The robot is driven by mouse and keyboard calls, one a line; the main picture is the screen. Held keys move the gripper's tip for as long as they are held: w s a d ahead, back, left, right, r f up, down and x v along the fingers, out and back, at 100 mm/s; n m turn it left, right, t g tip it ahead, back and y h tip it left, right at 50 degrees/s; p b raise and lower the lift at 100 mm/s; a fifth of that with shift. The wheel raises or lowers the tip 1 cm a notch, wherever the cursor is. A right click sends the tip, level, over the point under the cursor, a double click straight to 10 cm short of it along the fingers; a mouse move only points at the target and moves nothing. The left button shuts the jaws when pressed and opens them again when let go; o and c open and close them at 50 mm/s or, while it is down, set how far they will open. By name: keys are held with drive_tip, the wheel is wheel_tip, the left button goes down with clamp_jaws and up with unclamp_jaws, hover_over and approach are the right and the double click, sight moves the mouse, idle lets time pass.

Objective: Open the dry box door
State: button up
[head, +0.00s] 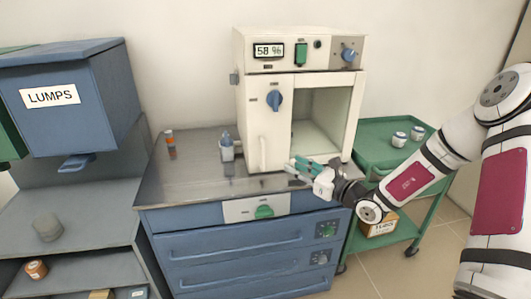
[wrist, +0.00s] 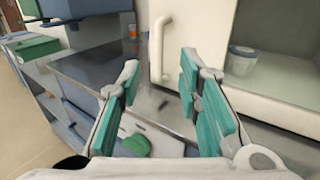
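The handle also shows in the wrist view (wrist: 161,46), beyond and between my fingers. My gripper (head: 297,167), with green finger pads, is open and empty, low in front of the box and right of the handle. It also shows in the wrist view (wrist: 160,82).
A small container (wrist: 241,61) stands inside the box. A grey-blue holder (head: 227,149) and an orange-capped vial (head: 170,140) stand left on the bench (head: 190,180). A green cart (head: 375,135) is at right, a blue LUMPS bin (head: 65,120) at left.

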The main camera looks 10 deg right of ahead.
drive_tip(key=b+x, duration=0.1)
drive_tip(key=x, duration=1.2)
drive_tip(key=shift+s+a, duration=0.1)
drive_tip(key=shift+a, duration=0.05)
drive_tip(key=shift+c, duration=0.2)
clamp_jaws()
